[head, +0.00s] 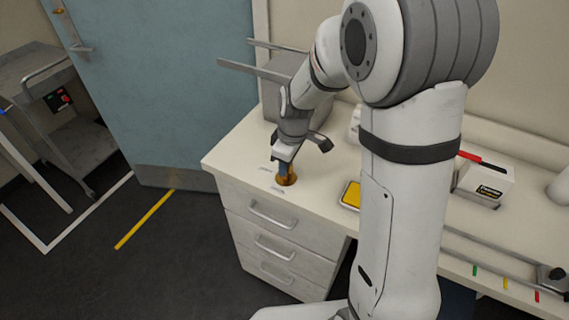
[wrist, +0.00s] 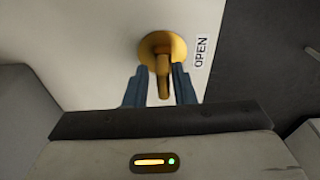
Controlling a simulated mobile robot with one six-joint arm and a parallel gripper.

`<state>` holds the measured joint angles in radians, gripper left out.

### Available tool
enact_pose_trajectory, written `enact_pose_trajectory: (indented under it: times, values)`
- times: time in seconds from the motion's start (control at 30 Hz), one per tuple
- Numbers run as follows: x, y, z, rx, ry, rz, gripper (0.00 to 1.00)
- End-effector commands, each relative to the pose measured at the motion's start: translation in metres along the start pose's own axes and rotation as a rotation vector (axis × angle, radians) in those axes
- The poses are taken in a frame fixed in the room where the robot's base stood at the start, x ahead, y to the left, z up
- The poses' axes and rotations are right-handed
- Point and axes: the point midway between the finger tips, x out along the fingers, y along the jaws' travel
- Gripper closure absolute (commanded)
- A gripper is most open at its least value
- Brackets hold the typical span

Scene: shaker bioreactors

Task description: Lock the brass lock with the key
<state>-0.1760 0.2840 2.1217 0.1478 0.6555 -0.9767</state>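The brass lock (wrist: 151,44) is a round brass disc on the white worktop, seen in the wrist view. It also shows in the head view (head: 287,181), near the worktop's front left corner. The brass key (wrist: 163,80) stands at the lock and points toward my wrist camera. My gripper (wrist: 161,72) has its two blue fingers on either side of the key. The right finger looks close to the key, and a narrow gap shows at the left finger. Whether they grip it is unclear.
The white worktop (head: 238,153) has drawers (head: 270,215) below. A grey box (head: 283,98) stands behind my gripper. A yellow-topped tray (head: 351,195) and a white box (head: 485,182) are to the right. A blue door (head: 165,80) is on the left.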

Motion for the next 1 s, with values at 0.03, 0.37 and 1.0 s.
enact_pose_trajectory:
  times: [0.03,0.37,1.0]
  values:
    - [0.007,-0.006,0.004,0.001,-0.013,-0.019,0.63]
    - [0.001,-0.004,0.002,0.002,-0.006,-0.010,0.61]
    - [-0.073,-0.002,0.001,0.001,-0.009,-0.013,0.61]
